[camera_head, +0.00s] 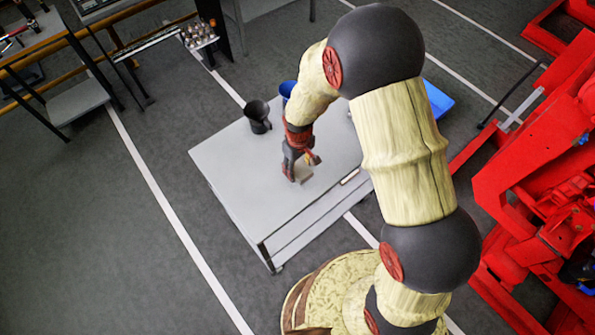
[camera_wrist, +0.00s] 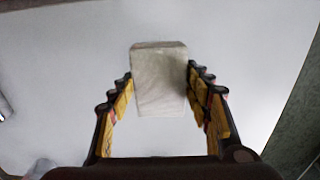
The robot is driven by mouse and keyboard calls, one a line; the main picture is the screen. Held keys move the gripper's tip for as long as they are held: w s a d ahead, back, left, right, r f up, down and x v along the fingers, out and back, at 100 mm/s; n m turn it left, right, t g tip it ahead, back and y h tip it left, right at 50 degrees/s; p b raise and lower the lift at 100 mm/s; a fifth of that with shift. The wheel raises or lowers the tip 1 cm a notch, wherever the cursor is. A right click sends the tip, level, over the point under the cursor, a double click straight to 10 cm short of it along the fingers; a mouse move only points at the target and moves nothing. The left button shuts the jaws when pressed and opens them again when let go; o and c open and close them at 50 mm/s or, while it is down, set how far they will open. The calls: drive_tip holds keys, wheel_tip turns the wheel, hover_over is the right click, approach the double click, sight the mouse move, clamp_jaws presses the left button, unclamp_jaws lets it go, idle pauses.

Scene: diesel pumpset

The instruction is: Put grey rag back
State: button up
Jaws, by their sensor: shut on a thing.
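The grey rag (camera_wrist: 160,85) shows in the wrist view as a pale, block-like folded piece. It sits between the two fingers of my gripper (camera_wrist: 160,92), which touch it on both sides. In the head view my gripper (camera_head: 304,174) points down over the grey-white table (camera_head: 235,165), with a small pale bit of the rag (camera_head: 306,180) at its tips. I cannot tell whether the rag touches the table top.
A black bucket-like container (camera_head: 258,117) and a blue container (camera_head: 288,90), partly behind my arm, stand on the table. A blue tray (camera_head: 438,100) lies behind my arm. Red machinery (camera_head: 540,180) fills the right. The table's left part is clear.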

sight(298, 172)
drive_tip(key=shift+w+a+f, duration=0.15)
drive_tip(key=shift+w+f, duration=0.1)
drive_tip(key=shift+f, duration=1.6)
drive_tip(key=shift+f, duration=0.2)
drive_tip(key=o, duration=1)
drive_tip(key=shift+r, duration=0.1)
wheel_tip(298, 172, up, 12)
drive_tip(key=shift+r+p, duration=0.15)
drive_tip(key=shift+p, duration=0.25)
